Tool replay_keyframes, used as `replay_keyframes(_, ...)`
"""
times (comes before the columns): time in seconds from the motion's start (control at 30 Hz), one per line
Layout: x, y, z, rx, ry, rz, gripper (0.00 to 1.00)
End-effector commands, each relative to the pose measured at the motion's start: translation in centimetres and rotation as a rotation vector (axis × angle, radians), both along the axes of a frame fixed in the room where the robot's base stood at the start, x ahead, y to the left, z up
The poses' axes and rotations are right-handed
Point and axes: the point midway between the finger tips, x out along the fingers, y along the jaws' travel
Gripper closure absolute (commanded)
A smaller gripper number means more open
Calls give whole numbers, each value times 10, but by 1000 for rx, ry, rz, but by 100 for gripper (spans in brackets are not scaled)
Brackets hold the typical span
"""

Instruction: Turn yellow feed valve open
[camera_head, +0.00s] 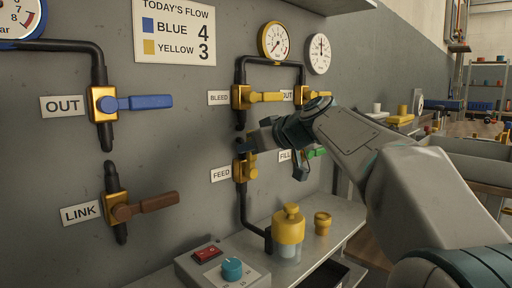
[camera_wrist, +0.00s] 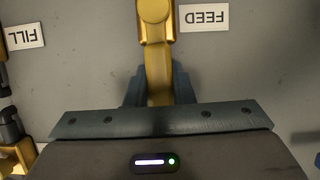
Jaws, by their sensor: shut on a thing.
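The yellow feed valve (camera_head: 243,167) sits on the grey wall panel, to the right of the FEED label (camera_head: 221,173). In the wrist view the valve body (camera_wrist: 155,12) is at the top, beside the upside-down FEED label (camera_wrist: 204,18). Its yellow handle (camera_wrist: 159,68) runs down from the body to between my gripper's fingers. My gripper (camera_wrist: 158,92) is shut on this handle, one dark finger on each side. The handle's far end is hidden behind the gripper. In the head view my gripper (camera_head: 254,146) is at the feed valve, and the arm covers the handle there.
Above are the yellow bleed valve (camera_head: 241,97) and a yellow-handled OUT valve (camera_head: 309,95). The green-handled fill valve (camera_head: 315,153) is close by, partly behind my arm. A yellow-topped jar (camera_head: 288,228) and a control box (camera_head: 222,267) stand below. A sign (camera_head: 175,32) hangs upper left.

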Motion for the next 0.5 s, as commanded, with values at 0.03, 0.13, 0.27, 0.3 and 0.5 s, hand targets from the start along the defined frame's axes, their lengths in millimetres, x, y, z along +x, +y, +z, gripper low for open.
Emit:
replay_keyframes(0.03, 0, 1, -2, -3, 4, 4, 100)
replay_keyframes(0.13, -1, 1, -2, -3, 4, 4, 100)
replay_keyframes(0.27, -1, 0, -2, -2, 3, 3, 56)
replay_keyframes(0.3, 0, 0, -2, -2, 3, 3, 56)
replay_keyframes(0.5, -1, 0, -1, -1, 2, 2, 56)
